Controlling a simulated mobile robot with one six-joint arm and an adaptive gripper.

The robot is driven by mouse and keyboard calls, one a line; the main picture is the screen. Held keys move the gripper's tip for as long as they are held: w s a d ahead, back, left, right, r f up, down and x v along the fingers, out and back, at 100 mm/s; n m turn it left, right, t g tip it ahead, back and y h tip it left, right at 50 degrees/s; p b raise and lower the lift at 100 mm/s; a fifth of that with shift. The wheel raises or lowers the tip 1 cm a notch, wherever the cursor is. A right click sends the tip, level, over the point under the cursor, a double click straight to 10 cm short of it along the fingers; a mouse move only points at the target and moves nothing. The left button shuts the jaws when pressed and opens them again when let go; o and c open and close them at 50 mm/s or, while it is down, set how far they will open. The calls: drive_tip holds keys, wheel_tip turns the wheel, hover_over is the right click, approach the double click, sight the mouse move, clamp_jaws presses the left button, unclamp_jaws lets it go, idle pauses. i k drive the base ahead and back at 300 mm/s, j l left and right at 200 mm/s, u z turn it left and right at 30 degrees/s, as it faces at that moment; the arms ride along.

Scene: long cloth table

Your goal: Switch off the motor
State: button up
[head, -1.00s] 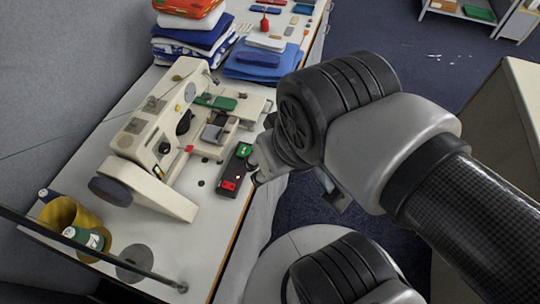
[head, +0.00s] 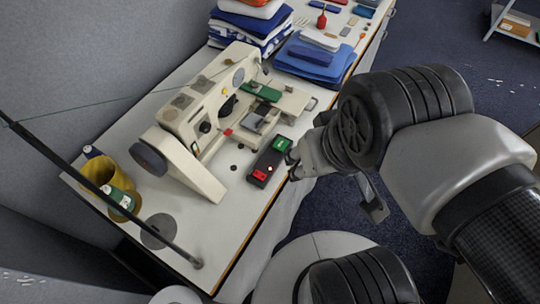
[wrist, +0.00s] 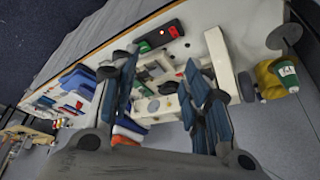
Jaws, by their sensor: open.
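The motor switch is a black box (head: 268,163) on the table's front edge, right of the white sewing machine (head: 215,115). It has a green button (head: 282,144) at its far end, a red button (head: 261,176) at its near end and a small glowing light between. My gripper (head: 293,163) is open and empty, just right of the box in the head view; whether it touches cannot be told. In the wrist view my gripper (wrist: 160,66) has its fingers spread, with the switch box (wrist: 160,36) beyond the tips, red button (wrist: 174,31) visible.
A yellow thread cone (head: 97,172) and a green-and-white spool (head: 121,199) stand at the near left. A dark rod crosses there. Folded blue cloths (head: 315,57) and small tools lie at the far end. White cloth hangs over the front edge.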

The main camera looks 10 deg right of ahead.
sight(258, 174)
drive_tip(key=i+l+u, duration=0.15)
drive_tip(key=l+u, duration=0.15)
drive_tip(key=u, duration=0.15)
drive_tip(key=l+u, duration=0.45)
drive_tip(key=i+j, duration=0.05)
drive_tip(key=j, duration=0.05)
